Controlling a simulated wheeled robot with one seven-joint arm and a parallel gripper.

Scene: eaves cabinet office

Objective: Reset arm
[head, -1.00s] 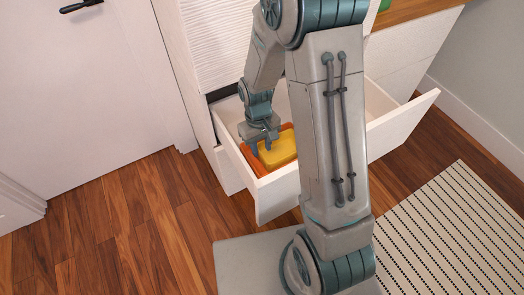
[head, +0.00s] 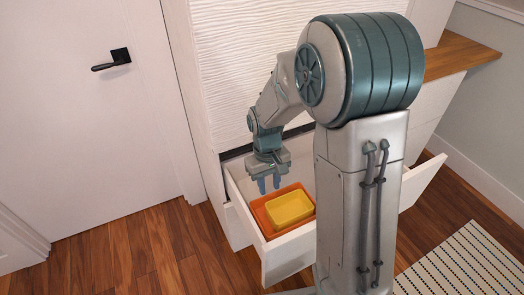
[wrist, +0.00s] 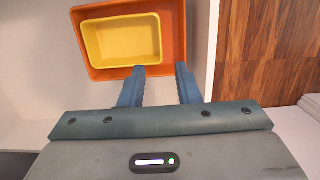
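My gripper (head: 269,185) is above the open white drawer (head: 236,198), its fingers pointing down. In the wrist view my gripper (wrist: 160,85) has its two blue fingers apart with nothing between them. An orange tray (head: 263,219) lies in the drawer, and a yellow bin (head: 290,208) sits inside it. The wrist view also shows the orange tray (wrist: 177,38) and the yellow bin (wrist: 122,40) just beyond the fingertips. Part of the drawer is hidden behind my arm.
A white door (head: 90,130) with a black handle (head: 112,62) stands to the left. A wooden top (head: 455,55) and a striped rug (head: 465,265) are to the right. Wooden floor (head: 130,255) lies clear in front of the door.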

